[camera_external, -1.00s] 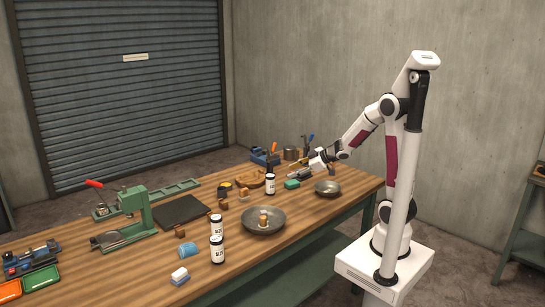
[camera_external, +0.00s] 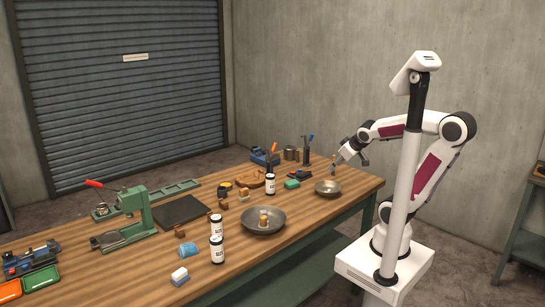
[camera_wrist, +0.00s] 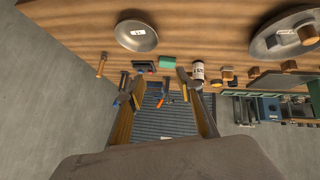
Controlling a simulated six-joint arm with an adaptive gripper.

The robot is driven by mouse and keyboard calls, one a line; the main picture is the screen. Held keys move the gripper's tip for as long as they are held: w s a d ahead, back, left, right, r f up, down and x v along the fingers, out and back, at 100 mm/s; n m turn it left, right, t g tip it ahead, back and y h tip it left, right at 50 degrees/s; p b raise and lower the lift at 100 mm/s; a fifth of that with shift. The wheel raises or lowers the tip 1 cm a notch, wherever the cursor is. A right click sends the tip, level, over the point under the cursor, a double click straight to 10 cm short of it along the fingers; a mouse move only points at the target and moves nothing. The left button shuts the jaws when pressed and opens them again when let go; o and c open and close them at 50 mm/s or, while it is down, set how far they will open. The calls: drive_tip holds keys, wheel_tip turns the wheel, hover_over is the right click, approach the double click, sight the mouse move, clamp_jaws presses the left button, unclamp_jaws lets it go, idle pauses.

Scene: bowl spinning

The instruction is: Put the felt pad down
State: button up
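My gripper (camera_external: 351,159) is raised near the right end of the wooden bench. In the wrist view its two fingers (camera_wrist: 158,84) are wide apart, with nothing held between them. A small dark flat piece with some red on it (camera_external: 300,175) lies on the bench, left of and apart from the gripper. It also shows in the wrist view (camera_wrist: 144,66). It may be the felt pad, but it is too small to be sure. A green block (camera_external: 292,184) lies beside it and shows in the wrist view (camera_wrist: 167,61).
A metal bowl (camera_external: 327,187) sits near the bench's right end, and a wider grey dish (camera_external: 263,221) holds a small wooden piece. A small wooden-handled tool (camera_wrist: 101,65) lies by the bowl. White-labelled bottles (camera_external: 270,184) stand on the bench (camera_external: 330,208). Air around the gripper is clear.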

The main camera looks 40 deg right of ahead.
drive_tip(key=s+a+f+m+g+y, duration=0.1)
drive_tip(key=s+a, duration=0.4)
drive_tip(key=s, duration=0.6)
drive_tip(key=shift+s+a+f+g+y, duration=0.15)
drive_tip(key=shift+s+f+g+y, duration=0.1)
drive_tip(key=shift+g+y, duration=0.4)
idle(6.2)
